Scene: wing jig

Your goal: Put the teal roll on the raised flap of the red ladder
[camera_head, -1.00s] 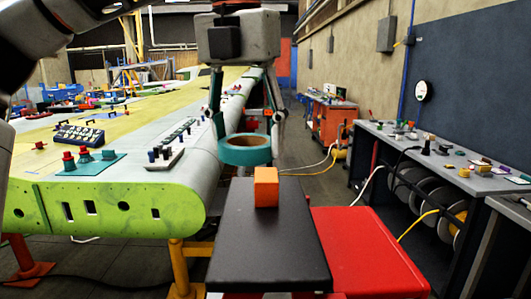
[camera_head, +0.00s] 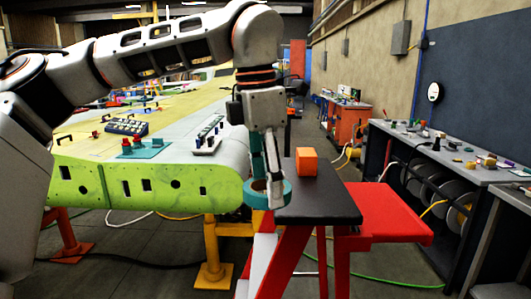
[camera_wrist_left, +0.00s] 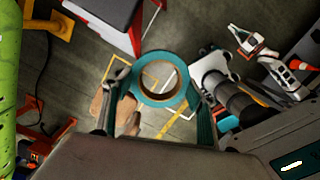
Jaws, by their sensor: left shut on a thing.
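My left gripper (camera_head: 268,186) is shut on the teal roll (camera_head: 253,200) and holds it in the air, just left of the black top in the head view. The left wrist view shows the roll (camera_wrist_left: 160,101) as a ring between the fingers of this gripper (camera_wrist_left: 158,88), with floor visible through its hole. The red ladder (camera_head: 280,262) has red legs under a flat black top (camera_head: 325,209). A flat red panel (camera_head: 385,215) sits to its right, lower than the black top. I cannot tell which surface is the raised flap. My right gripper is not recognisable in view.
An orange block (camera_head: 307,163) stands on the black top, right of the roll. The wing (camera_head: 160,190) with its green end is behind at left, on a yellow stand (camera_head: 213,260). A grey bench (camera_head: 450,160) with cable reels is at right. Floor between is mostly clear.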

